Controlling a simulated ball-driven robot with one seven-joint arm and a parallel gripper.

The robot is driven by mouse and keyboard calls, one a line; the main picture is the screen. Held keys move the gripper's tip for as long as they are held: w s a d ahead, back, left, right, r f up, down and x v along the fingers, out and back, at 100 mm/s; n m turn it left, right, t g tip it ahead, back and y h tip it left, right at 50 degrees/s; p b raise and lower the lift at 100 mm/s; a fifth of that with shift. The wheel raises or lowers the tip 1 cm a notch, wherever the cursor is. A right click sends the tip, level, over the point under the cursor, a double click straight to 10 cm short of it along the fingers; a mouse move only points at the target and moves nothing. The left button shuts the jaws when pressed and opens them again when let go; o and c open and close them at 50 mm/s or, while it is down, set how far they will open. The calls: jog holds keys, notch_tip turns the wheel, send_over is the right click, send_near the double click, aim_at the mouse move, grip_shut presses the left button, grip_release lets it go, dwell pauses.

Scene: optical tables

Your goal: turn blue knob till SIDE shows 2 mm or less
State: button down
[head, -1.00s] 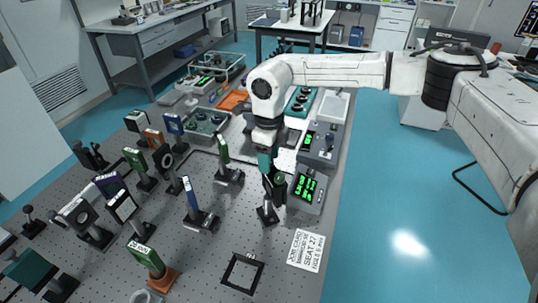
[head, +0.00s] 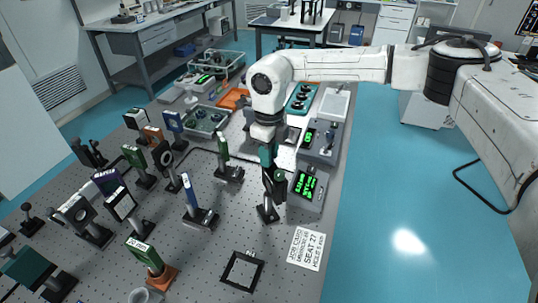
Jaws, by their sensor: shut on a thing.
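My gripper (head: 270,178) points down at an optic mount (head: 267,212) on a black post near the right side of the optical table. It is shut on a small part at the top of that mount, which the fingers mostly hide. No blue of the knob can be made out there. A grey readout box (head: 308,188) with green lit digits stands just right of the gripper. Its digits are too small to read, so the SIDE value cannot be told.
Several post-mounted optics stand to the left, including a blue one (head: 190,192) and a green one (head: 223,150). A job card (head: 306,249) and a black square frame (head: 242,271) lie in front. A second readout box (head: 320,140) stands behind. Blue floor is clear on the right.

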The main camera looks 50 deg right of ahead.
jog(key=shift+m, duration=0.6)
jog(key=c, duration=0.9)
grip_release()
jog(key=shift+o, duration=0.2)
jog(key=shift+r, duration=0.1)
notch_tip(320, 180, up, 11)
jog(key=b, duration=0.2)
jog(key=shift+f, duration=0.25)
